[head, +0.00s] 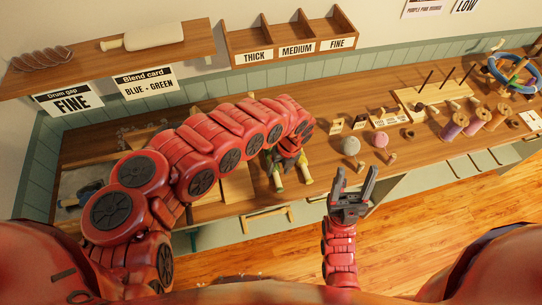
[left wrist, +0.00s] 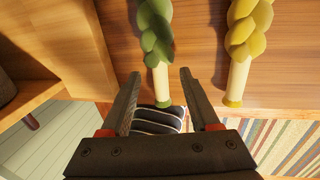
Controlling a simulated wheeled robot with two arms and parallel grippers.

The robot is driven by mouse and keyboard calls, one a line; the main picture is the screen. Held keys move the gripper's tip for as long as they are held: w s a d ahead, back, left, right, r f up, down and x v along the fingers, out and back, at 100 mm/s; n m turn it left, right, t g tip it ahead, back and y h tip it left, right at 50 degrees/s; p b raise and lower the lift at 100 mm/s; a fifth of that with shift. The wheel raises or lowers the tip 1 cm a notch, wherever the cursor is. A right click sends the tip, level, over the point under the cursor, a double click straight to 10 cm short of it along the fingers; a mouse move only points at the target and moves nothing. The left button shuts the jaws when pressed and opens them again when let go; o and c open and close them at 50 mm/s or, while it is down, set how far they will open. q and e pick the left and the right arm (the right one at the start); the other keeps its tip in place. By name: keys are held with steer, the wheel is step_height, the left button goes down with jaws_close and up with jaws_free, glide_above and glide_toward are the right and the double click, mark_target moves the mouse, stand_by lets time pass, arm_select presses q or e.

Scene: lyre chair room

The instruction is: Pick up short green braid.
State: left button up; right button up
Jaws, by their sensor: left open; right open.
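A green braid (left wrist: 155,32) with a cream handle-like end (left wrist: 162,84) lies on the wooden bench top in the left wrist view. A yellow-green braid (left wrist: 243,40) lies to its right, roughly parallel. Both braids' far ends are cut off by the frame. My left gripper (left wrist: 160,72) is open, with the green braid's cream end between its fingertips in the picture; contact cannot be told. In the head view my left gripper (head: 284,160) is over the braids near the bench's front edge, partly hiding them. My right gripper (head: 354,178) is open and empty in front of the bench.
On the bench (head: 240,205), a grey ball (head: 351,146), a pink ball (head: 380,139) and small cards stand right of the braids. Spools (head: 475,120) and a peg board (head: 425,98) are further right. A shelf (head: 120,62) hangs above at left.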

arm_select(q)
steer(key=shift+s+a+f, duration=0.1)
steer(key=shift+a+f, duration=0.05)
steer(key=shift+f, duration=0.45)
steer(key=shift+a+f, duration=0.15)
steer(key=shift+f, duration=0.45)
jaws_close()
